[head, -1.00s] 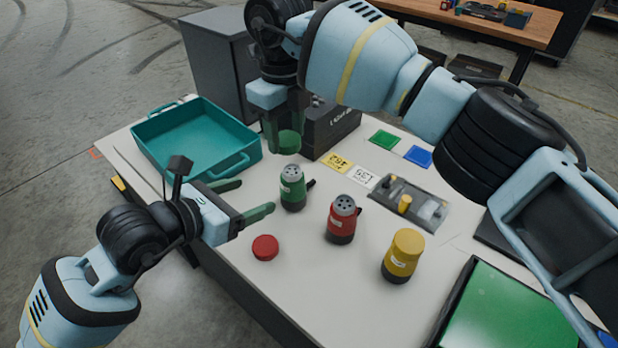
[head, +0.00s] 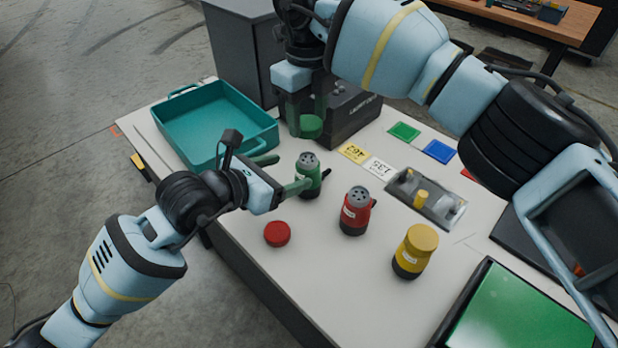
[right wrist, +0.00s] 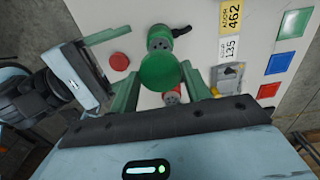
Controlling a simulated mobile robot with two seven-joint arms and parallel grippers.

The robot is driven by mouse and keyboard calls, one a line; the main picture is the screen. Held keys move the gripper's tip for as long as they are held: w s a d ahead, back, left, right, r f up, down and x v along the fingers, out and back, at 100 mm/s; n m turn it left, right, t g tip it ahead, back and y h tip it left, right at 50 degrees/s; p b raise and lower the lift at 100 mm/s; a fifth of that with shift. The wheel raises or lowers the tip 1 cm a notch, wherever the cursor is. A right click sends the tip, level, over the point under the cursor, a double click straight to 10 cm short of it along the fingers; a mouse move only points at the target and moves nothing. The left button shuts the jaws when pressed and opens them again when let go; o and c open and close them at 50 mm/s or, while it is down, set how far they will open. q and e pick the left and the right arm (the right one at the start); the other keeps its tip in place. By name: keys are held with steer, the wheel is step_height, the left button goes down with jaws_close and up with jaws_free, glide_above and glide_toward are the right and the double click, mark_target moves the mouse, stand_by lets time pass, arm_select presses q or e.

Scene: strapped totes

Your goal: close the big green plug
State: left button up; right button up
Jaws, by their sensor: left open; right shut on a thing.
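The big green plug (head: 309,176), with a grey holed top and a side lever, stands upright and uncapped on the table. It also shows in the right wrist view (right wrist: 159,38). My right gripper (head: 304,108) is shut on a round green cap (head: 312,127), held above the table behind the plug in the head view. In the right wrist view the cap (right wrist: 160,72) sits between the two green fingers and covers part of what lies below. My left gripper (head: 284,171) is open, its fingers reaching toward the plug's left side; one fingertip overlaps the plug, contact unclear.
A red plug (head: 355,212) and a capped yellow plug (head: 414,252) stand to the right. A loose red cap (head: 277,234) lies in front. A teal tote (head: 245,140) is at the left, a dark box (head: 352,112) behind, and a grey tray (head: 440,208) at right.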

arm_select(q)
steer(key=shift+x, duration=3.55)
steer(key=shift+c, duration=0.2)
steer(key=c, duration=1.4)
arm_select(e)
glide_above(307, 157)
steer(key=shift+f, duration=2.5)
